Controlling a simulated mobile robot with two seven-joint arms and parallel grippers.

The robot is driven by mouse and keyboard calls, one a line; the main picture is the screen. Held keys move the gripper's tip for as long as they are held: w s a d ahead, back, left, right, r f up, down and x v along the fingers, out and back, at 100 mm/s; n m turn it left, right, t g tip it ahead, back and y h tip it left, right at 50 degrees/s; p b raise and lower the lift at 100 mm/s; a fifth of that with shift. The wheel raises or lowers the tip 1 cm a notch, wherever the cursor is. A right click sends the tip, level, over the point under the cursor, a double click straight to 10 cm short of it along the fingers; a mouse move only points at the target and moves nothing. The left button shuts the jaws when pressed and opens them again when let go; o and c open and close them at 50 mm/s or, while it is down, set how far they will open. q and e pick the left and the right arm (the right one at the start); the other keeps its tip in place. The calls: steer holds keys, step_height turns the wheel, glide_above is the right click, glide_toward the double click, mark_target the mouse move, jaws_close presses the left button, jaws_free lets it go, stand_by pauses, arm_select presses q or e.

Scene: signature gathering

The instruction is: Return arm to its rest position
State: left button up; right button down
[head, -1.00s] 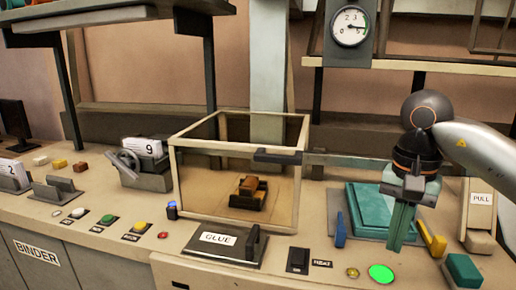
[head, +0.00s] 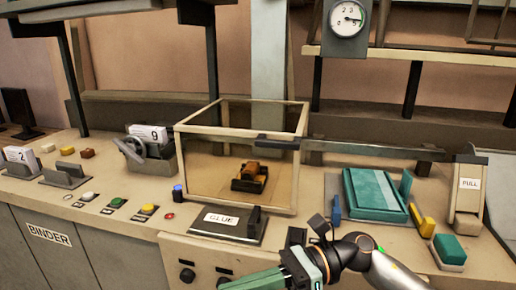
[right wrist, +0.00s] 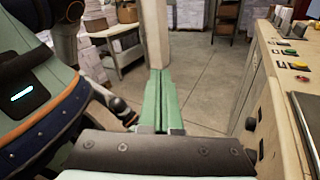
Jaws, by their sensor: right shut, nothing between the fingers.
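My right arm comes in at the bottom right of the head view, in front of the bench's front edge. Its right gripper (head: 262,282) is low at the bottom edge, partly cut off by the frame. In the right wrist view the two green fingers (right wrist: 160,95) lie side by side, closed with nothing between them. They point over open floor, clear of the bench. My left gripper is not in view.
The bench (head: 110,225) carries a glass-sided box (head: 237,155), a GLUE plate (head: 225,222), a teal slab (head: 372,195) and a PULL lever (head: 468,185). In the right wrist view, bench controls run along the right; the floor (right wrist: 205,75) is free.

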steer(key=w+d+f+m+t+y, duration=0.15)
steer(key=w+m+t+y, duration=0.35)
steer(key=m+t, duration=1.2)
steer(key=w+d+f+m+t+h+p, duration=0.1)
steer(key=d+f+m+t+h, duration=0.15)
steer(key=f+m+h, duration=0.4)
steer(key=d+f+m+t+h, duration=0.15)
steer(key=d+f+m, duration=0.25)
steer(key=m, duration=0.6)
steer(key=w+d+f+m+t+h+p, duration=0.1)
steer(key=d+f+m+h, duration=0.35)
steer(key=m, duration=0.35)
steer(key=s+d+f+m+g+h, duration=0.3)
steer(key=s+f+m, duration=0.3)
steer(key=s+f, duration=0.2)
steer(key=s+d+f+m+g+h, duration=0.4)
steer(key=s+f+m, duration=0.1)
steer(key=s+f, duration=0.4)
step_height(320, 180, down, 3)
steer(key=shift+r+m+g, duration=0.15)
steer(key=shift+m+g, duration=0.2)
steer(key=shift+g, duration=0.05)
